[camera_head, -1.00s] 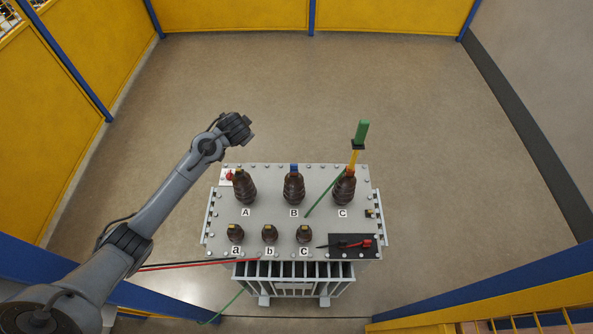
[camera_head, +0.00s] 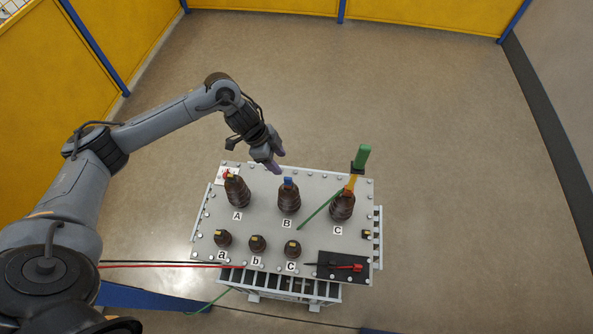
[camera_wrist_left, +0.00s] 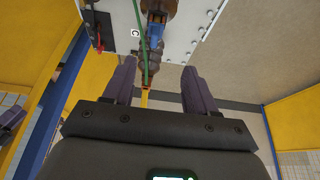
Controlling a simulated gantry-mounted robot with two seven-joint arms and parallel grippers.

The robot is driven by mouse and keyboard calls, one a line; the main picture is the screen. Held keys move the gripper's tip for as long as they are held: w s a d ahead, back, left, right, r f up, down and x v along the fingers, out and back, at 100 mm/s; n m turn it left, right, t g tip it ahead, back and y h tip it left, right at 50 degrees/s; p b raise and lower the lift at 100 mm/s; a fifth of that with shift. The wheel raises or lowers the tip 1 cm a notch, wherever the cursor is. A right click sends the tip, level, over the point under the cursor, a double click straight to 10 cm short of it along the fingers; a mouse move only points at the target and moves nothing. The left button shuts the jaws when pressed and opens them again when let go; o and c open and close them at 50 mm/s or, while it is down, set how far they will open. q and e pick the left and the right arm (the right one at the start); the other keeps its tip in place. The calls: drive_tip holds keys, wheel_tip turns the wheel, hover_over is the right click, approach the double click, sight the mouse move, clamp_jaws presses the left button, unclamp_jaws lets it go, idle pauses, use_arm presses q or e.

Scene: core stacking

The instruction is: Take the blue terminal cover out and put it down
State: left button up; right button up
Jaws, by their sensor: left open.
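The blue terminal cover (camera_head: 288,181) sits on top of the brown bushing marked B (camera_head: 289,199), in the middle of the back row on the grey transformer. My left gripper (camera_head: 275,168) is just behind and left of the cover in the head view, apart from it, with its fingers pointing down. In the left wrist view the fingers (camera_wrist_left: 158,88) are spread and empty. The blue cover (camera_wrist_left: 155,35) shows there above and between the fingertips. My right gripper cannot be made out.
A green and yellow stick (camera_head: 361,160) stands on bushing C (camera_head: 342,206), with a green cable (camera_head: 320,210) running near B. Bushing A (camera_head: 237,191) stands left. Small bushings line the front. A black mat (camera_head: 343,277) with red and black leads lies front right.

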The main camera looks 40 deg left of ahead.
sight(287, 178)
use_arm(q)
drive_tip(key=x, duration=0.5)
drive_tip(key=shift+s+f, duration=0.15)
drive_tip(key=shift+s, duration=0.2)
drive_tip(key=x, duration=0.1)
drive_tip(key=p+x, duration=0.1)
drive_tip(key=x, duration=0.1)
drive_tip(key=shift+s+d+f+p, duration=0.2)
drive_tip(key=shift+f+p, duration=0.1)
drive_tip(key=shift+f, duration=0.15)
drive_tip(key=shift+w+d+f, duration=0.15)
drive_tip(key=shift+f, duration=0.45)
use_arm(e)
drive_tip(key=shift+s+d+r, duration=0.1)
drive_tip(key=shift+s+r, duration=0.5)
drive_tip(key=shift+r, duration=0.05)
use_arm(q)
clamp_jaws()
drive_tip(key=shift+r, duration=0.15)
